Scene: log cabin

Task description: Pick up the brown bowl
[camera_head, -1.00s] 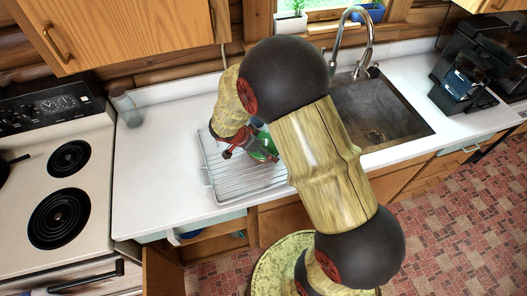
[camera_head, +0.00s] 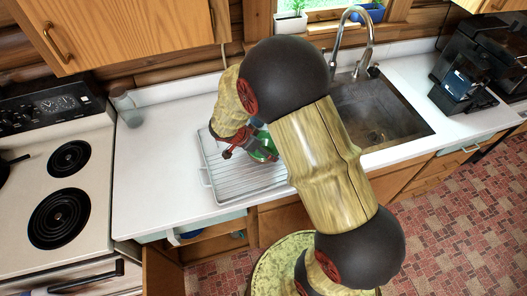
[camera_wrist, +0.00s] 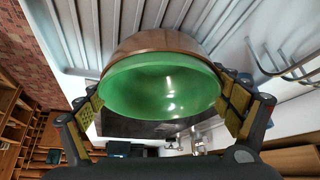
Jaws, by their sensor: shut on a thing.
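The brown bowl (camera_wrist: 165,41) has a brown outside and a glossy green inside. In the wrist view its green mouth faces the camera. My gripper (camera_wrist: 163,90) has one finger pad on each side of the bowl's rim and is shut on it. In the head view the gripper (camera_head: 255,152) is over the dish rack (camera_head: 222,182), and the green inside of the bowl (camera_head: 266,145) shows only in part, with my arm and fingers hiding the rest. I cannot tell whether the bowl touches the rack.
The sink (camera_head: 385,112) with its tall faucet (camera_head: 371,40) is to the right of the rack. A stove (camera_head: 60,170) stands at the left. A clear glass (camera_head: 126,108) is at the counter's back left. The white counter (camera_head: 150,165) left of the rack is clear.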

